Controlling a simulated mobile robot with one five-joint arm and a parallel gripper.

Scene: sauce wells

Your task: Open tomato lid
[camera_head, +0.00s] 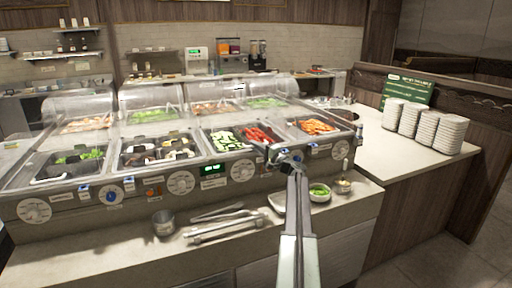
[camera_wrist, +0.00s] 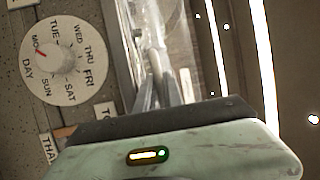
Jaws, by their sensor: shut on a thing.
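A row of food wells is set in the counter under clear lids. Red pieces, likely tomato (camera_head: 258,134), share a well with green slices (camera_head: 228,138). My gripper (camera_head: 283,158) is at the front rim of the wells, just below and right of the red pieces. In the wrist view my gripper (camera_wrist: 160,92) is shut on a clear, shiny part, apparently the lid (camera_wrist: 186,60). The exact grip is blurred, and my fingers partly hide it. In the head view the lid's edges are hard to make out.
A weekday dial (camera_wrist: 63,58) is close beside my gripper. An orange-filled well (camera_head: 318,127) is to the right. Tongs (camera_head: 220,226), a metal cup (camera_head: 163,222) and a bowl of greens (camera_head: 319,192) lie on the front ledge. Plate stacks (camera_head: 440,132) stand right.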

